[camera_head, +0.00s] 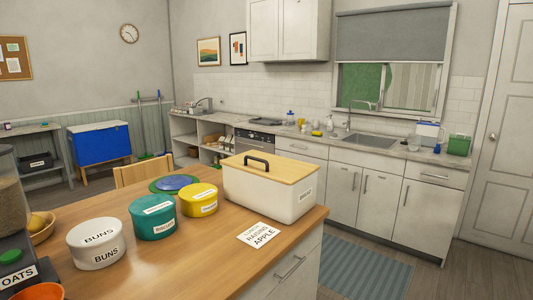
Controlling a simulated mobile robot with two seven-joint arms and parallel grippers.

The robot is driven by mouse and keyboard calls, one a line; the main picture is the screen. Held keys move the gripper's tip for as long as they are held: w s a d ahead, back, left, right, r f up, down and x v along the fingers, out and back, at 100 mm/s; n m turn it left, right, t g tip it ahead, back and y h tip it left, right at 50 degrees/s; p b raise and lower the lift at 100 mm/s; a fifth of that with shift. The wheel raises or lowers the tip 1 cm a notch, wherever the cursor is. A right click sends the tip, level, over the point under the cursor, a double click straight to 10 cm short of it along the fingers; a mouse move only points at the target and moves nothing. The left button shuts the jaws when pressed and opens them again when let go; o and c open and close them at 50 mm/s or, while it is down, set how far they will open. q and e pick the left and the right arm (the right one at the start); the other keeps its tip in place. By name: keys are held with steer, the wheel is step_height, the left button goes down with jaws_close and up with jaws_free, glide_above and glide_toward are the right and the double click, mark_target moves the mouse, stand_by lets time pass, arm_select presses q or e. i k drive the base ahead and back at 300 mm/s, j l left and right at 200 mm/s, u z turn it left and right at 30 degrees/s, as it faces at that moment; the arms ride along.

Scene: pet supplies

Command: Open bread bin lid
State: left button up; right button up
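A cream bread bin (252,197) stands near the right end of the wooden island top. Its flat wooden lid (285,171) lies on top, closed. A dark arched handle (258,160) rises from the left part of the lid. A small label is on the bin's right end. Neither of my grippers shows in the head view.
The wooden island top (190,245) also carries a white BUNS tin (96,243), a teal tin (152,217), a yellow tin (199,200) and a printed card (259,235). A dispenser (10,195) stands at the left edge. The wood in front of the bin is mostly clear.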

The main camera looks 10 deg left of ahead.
mark_target(288, 171)
steer(key=i+l, duration=0.15)
steer(key=l, duration=0.2)
steer(key=i+l, duration=0.2)
steer(key=l, duration=0.2)
steer(key=i+l+u, duration=0.1)
steer(key=l, duration=0.25)
steer(key=i+l, duration=0.25)
steer(key=l, duration=0.15)
steer(key=i+l, duration=0.15)
steer(key=l, duration=0.25)
steer(key=i+l, duration=0.15)
steer(key=l, duration=0.2)
steer(key=i+l+u, duration=0.1)
steer(key=l, duration=0.3)
steer(key=i, duration=0.05)
